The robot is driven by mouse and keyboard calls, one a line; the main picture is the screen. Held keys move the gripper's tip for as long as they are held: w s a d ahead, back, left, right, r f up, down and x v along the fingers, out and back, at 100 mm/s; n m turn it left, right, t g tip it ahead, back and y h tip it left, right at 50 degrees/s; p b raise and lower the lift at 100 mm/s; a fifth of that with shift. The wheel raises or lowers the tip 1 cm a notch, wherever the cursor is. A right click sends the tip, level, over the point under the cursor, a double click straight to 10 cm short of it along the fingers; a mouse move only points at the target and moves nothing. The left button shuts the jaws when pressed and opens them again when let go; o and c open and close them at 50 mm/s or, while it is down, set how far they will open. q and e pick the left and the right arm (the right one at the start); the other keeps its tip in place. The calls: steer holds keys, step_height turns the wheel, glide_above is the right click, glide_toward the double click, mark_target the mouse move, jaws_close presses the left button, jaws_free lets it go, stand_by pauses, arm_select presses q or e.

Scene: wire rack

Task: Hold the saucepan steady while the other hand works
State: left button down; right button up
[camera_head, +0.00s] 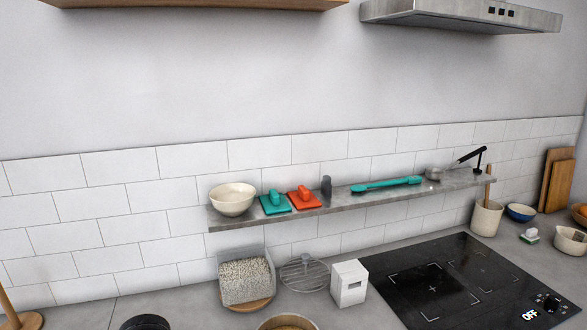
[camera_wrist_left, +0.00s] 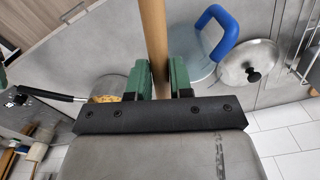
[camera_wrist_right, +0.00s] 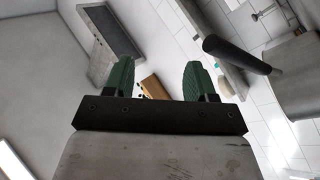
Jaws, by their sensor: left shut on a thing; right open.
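In the left wrist view, a steel pan with a long black handle (camera_wrist_left: 48,93) and yellowish contents (camera_wrist_left: 106,98) is left of my fingers; it looks like the saucepan. My left gripper (camera_wrist_left: 160,82) is shut on a wooden rod (camera_wrist_left: 153,30), apart from that pan. The rod's far end is out of view. My right gripper (camera_wrist_right: 158,80) is open with nothing between its fingers. Neither gripper shows in the head view. There, a pan rim with yellowish contents (camera_head: 288,324) is cut off at the bottom edge; I cannot tell if it is the same pan.
A wall shelf (camera_head: 340,202) holds a bowl (camera_head: 233,198) and several utensils. A hob (camera_head: 440,280) is at the right. A dark cylinder (camera_wrist_right: 235,54) is right of my right fingers.

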steer(key=w+a+f+n+y, duration=0.1)
steer(key=a+n+y, duration=0.1)
steer(key=n, duration=0.4)
steer(key=w+a+f+n+y, duration=0.1)
steer(key=a+f+n+y, duration=0.1)
steer(key=n, duration=0.4)
steer(key=w+a+f+n+y, duration=0.1)
steer(key=a+n+y, duration=0.2)
steer(key=n, duration=0.3)
steer(key=shift+w+a+f+g+y, duration=0.1)
steer(key=shift+w+a+g+y, duration=0.1)
steer(key=shift+a, duration=0.2)
steer(key=shift+w+a+f+g+y, duration=0.1)
steer(key=shift+a+g, duration=0.1)
steer(key=shift+a, duration=0.2)
steer(key=shift+w+a, duration=0.1)
steer(key=shift+w, duration=0.1)
steer(key=shift+w+a+r, duration=0.1)
steer(key=shift+w+r, duration=0.1)
steer(key=shift+w, duration=1.55)
steer(key=shift+w+a+r, duration=0.1)
steer(key=shift+w+r, duration=0.05)
steer(key=shift+w, duration=1.6)
steer(key=shift+c, duration=0.2)
jaws_close()
